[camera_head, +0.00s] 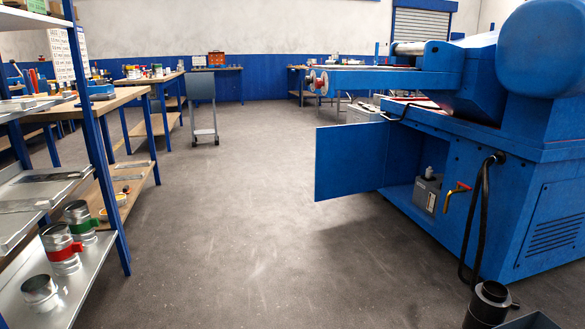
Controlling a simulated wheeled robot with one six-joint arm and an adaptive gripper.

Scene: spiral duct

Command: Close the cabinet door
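The cabinet door (348,161) is a flat blue panel. It stands wide open, sticking out to the left from the blue machine's base cabinet (505,215). The cabinet's dark opening (398,178) shows to the right of the door. A grey box (427,193) with a white label sits in the opening. My gripper is not in view, so its place relative to the door cannot be seen.
A black hose (470,225) hangs toward a black cylinder (489,303). A metal shelf (75,285) stands at left. The grey floor (235,220) is clear up to the door.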

